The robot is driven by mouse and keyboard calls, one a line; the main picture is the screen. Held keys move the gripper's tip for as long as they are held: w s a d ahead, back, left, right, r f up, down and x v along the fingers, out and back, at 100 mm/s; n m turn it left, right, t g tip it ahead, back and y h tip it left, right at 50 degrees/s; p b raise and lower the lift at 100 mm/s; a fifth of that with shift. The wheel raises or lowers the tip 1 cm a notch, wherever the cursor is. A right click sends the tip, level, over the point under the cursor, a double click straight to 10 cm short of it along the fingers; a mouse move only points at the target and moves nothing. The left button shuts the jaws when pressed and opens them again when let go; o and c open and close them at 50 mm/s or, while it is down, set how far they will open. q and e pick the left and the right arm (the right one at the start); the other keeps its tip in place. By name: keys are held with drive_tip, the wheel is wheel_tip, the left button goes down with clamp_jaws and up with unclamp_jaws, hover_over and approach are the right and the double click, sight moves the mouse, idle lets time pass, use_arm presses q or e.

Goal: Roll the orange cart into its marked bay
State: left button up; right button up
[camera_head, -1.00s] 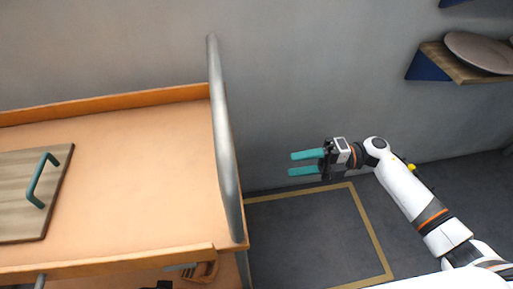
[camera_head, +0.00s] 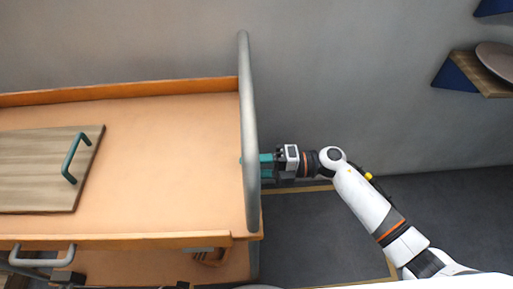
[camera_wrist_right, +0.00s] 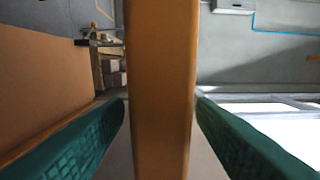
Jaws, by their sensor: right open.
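The orange cart (camera_head: 175,150) fills the left of the head view, with a grey upright rail (camera_head: 249,130) at its right end. The marked bay (camera_head: 325,230), a floor area outlined in tan tape, lies right of the cart and is partly hidden by it and my arm. My right gripper (camera_head: 264,166) is at the cart's right end, its teal fingertips partly hidden by the rail. In the right wrist view, its open fingers (camera_wrist_right: 160,115) stand on either side of an orange bar of the cart (camera_wrist_right: 163,70), with gaps showing. My left gripper is out of view.
A wooden board with a teal handle (camera_head: 45,170) lies on the cart top. A grey wall runs behind the cart. A wall shelf (camera_head: 470,75) with a plate (camera_head: 497,58) is at upper right. Dark floor right of the bay is clear.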

drive_tip(key=shift+c, duration=0.5)
clamp_jaws()
drive_tip(key=shift+f, duration=0.1)
idle(0.8)
